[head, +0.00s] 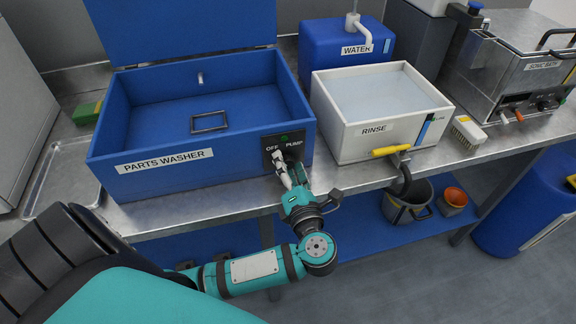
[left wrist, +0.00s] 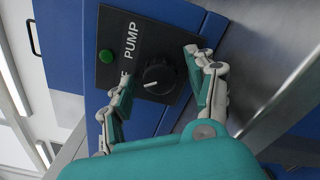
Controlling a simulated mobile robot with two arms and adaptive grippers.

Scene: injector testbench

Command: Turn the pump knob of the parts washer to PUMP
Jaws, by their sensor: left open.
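The blue parts washer (head: 190,184) stands on the bench with its lid up. Its black pump panel (head: 289,139) is at the right end of the front, with OFF and PUMP labels and a green light. My left gripper (head: 281,165) is at this panel and hides the knob in the head view. In the left wrist view, the round black knob (left wrist: 160,76) lies between the two spread fingers of my left gripper (left wrist: 160,72), apart from them as far as I can see. Its white mark points left in the picture, slightly toward the partly hidden OFF label. My right gripper is out of view.
A white rinse tub (head: 345,140) with a yellow-handled tap stands right of the washer. A blue water container (head: 335,55) is behind it. A brush (head: 468,130) and the sonic bath (head: 505,75) are farther right. A metal tray (head: 62,180) lies left.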

